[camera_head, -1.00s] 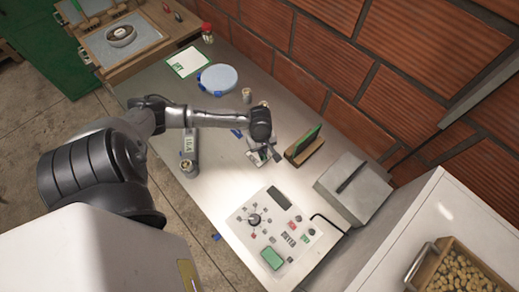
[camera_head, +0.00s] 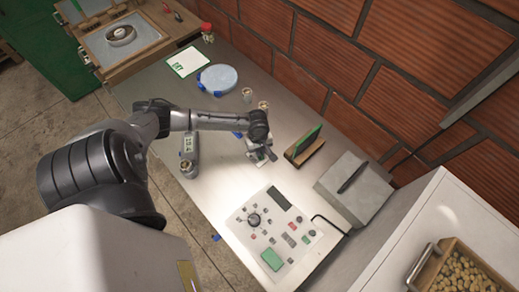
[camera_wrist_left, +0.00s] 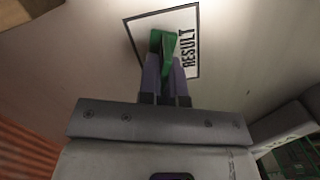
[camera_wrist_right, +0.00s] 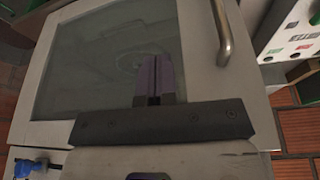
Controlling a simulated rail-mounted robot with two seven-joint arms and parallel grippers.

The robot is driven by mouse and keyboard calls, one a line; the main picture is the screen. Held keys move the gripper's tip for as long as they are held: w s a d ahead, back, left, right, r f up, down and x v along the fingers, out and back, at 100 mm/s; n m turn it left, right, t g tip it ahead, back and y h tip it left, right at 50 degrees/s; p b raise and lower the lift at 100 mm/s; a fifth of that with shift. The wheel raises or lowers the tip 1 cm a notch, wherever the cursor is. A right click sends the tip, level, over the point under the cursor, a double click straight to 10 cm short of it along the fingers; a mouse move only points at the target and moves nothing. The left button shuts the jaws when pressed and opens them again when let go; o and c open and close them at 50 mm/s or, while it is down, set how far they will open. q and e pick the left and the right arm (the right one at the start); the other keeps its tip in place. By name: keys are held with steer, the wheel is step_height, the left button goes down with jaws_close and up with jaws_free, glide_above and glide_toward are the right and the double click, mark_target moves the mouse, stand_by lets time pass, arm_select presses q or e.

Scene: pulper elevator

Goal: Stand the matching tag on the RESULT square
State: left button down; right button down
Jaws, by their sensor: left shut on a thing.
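My left gripper (camera_wrist_left: 165,75) is shut on a green tag (camera_wrist_left: 163,45), which sticks out past its fingertips. The tag is over the white, black-edged RESULT square (camera_wrist_left: 187,22) in the left wrist view; I cannot tell whether it touches the surface. In the head view the left gripper (camera_head: 262,152) is low over the metal table and largely hides the square. Another green tag (camera_head: 307,138) stands in a wooden holder (camera_head: 306,152) just right of it. My right gripper (camera_wrist_right: 155,78) is shut and empty in front of a glass-panelled door.
A control panel (camera_head: 270,228) and a grey block (camera_head: 357,188) lie nearer me. A grey meter (camera_head: 190,147) stands left of the gripper. A blue-lidded dish (camera_head: 218,78), a small jar (camera_head: 247,95) and a green-edged DRY card (camera_head: 187,62) are farther back. The brick wall bounds the right.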

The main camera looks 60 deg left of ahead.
arm_select(q)
steer(key=shift+f, duration=0.15)
steer(key=c, duration=1.3)
jaws_free()
